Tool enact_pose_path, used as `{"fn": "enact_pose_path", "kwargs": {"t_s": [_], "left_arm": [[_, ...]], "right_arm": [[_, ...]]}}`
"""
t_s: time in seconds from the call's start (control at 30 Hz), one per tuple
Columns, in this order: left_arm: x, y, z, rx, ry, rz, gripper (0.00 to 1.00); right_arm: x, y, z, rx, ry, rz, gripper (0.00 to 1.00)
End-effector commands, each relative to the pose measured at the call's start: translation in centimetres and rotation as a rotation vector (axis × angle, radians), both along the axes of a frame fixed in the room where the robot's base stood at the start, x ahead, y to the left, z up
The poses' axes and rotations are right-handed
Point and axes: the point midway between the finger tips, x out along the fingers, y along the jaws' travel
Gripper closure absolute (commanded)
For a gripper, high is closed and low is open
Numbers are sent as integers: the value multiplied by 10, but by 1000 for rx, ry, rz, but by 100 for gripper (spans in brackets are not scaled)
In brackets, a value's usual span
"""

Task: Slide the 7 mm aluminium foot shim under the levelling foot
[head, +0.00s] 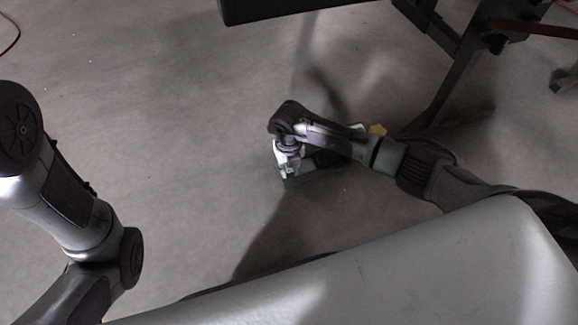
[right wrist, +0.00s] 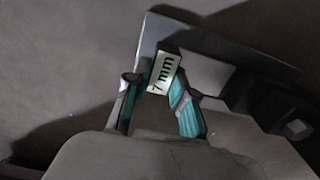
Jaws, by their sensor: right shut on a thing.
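My right gripper (head: 288,170) is low over the floor in the head view, left of the dark frame's leg. In the right wrist view its teal fingers (right wrist: 156,82) are shut on the dark tab with the pale "7 mm" label (right wrist: 161,76) of the shim. A flat grey plate (right wrist: 176,31), which looks like part of the shim, extends beyond the fingertips. I cannot make out the levelling foot; my right arm covers the area around the leg's lower end. My left arm shows at the left edge of the head view, but its gripper is out of frame.
The dark frame's leg (head: 447,88) slopes down at the upper right, with a dark beam (head: 290,8) at the top. A dark blocky thing (right wrist: 262,97) is at the right in the wrist view. Left floor is clear.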

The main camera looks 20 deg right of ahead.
Motion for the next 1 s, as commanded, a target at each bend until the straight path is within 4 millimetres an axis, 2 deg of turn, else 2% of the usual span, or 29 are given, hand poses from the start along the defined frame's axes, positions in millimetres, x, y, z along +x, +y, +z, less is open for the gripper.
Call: {"fn": "enact_pose_path", "kwargs": {"t_s": [0.57, 0.6, 0.77, 1.0], "left_arm": [[0, 0, 4, 0, 1, 0, 63], [0, 0, 4, 0, 1, 0, 63], [0, 0, 3, 0, 1, 0, 63], [1, 0, 3, 0, 2, 0, 63]], "right_arm": [[1, -14, 1, -1, -1, -1, 100], [1, -15, 1, -2, -1, 0, 74], [1, -15, 0, -2, -1, 0, 47], [1, -14, 0, -1, 0, 0, 46]]}}
